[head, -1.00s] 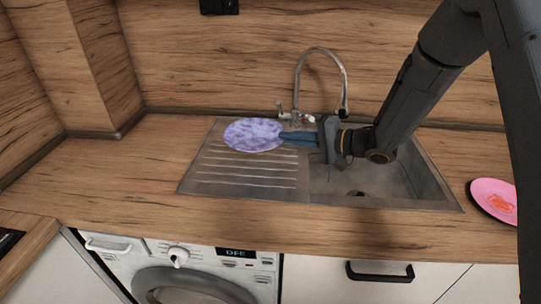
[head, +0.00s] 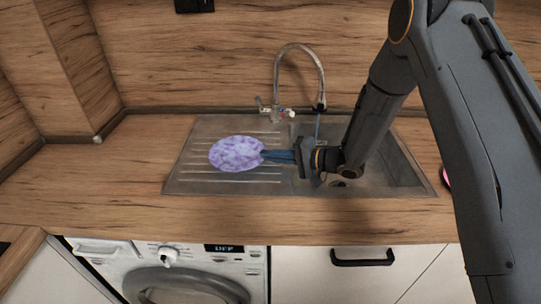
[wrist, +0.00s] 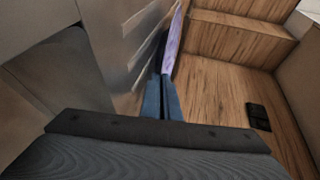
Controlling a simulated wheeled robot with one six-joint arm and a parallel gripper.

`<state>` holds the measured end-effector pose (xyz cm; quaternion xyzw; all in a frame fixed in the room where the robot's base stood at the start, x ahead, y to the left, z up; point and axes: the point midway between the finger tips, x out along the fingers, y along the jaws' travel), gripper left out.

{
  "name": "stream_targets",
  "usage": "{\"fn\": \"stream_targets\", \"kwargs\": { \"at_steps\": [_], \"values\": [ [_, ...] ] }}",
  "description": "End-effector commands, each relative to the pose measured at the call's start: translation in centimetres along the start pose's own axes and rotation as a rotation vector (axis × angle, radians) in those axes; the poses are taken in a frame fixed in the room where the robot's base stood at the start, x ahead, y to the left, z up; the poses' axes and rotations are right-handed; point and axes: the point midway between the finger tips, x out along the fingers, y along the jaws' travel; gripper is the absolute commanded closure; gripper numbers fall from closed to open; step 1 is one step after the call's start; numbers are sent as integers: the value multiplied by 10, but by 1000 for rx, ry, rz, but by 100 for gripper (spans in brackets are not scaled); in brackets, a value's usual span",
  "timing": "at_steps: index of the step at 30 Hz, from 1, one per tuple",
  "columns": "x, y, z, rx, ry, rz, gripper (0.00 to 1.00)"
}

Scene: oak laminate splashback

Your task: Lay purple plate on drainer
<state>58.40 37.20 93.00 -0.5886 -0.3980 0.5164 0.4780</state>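The purple plate (head: 236,154) is round and mottled, and shows over the ribbed drainer (head: 190,180) left of the sink bowl. My gripper (head: 266,156) is shut on the plate's right edge. In the wrist view the plate (wrist: 174,42) shows nearly edge-on as a thin strip beyond the fingers (wrist: 163,98), which are close together. The drainer's ribs (wrist: 138,20) lie to its left there. I cannot tell whether the plate touches the drainer.
The sink bowl (head: 400,160) lies right of the drainer, with a curved tap (head: 300,48) behind. A pink plate (head: 446,178) is mostly hidden by my arm at the right. Wooden counter (head: 90,185) is clear on the left. A washing machine (head: 190,268) stands below.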

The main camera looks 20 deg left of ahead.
Motion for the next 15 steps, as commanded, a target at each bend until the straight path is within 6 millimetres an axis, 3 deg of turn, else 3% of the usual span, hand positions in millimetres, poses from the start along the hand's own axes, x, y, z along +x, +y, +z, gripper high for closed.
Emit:
{"fn": "stream_targets", "kwargs": {
  "at_steps": [4, 6, 15],
  "values": [
    [1, 2, 0, 0, 0, -1, 100],
    [0, 2, 0, 0, 0, 0, 90],
    [-3, 0, -1, 0, 1, 0, 90]
  ]
}}
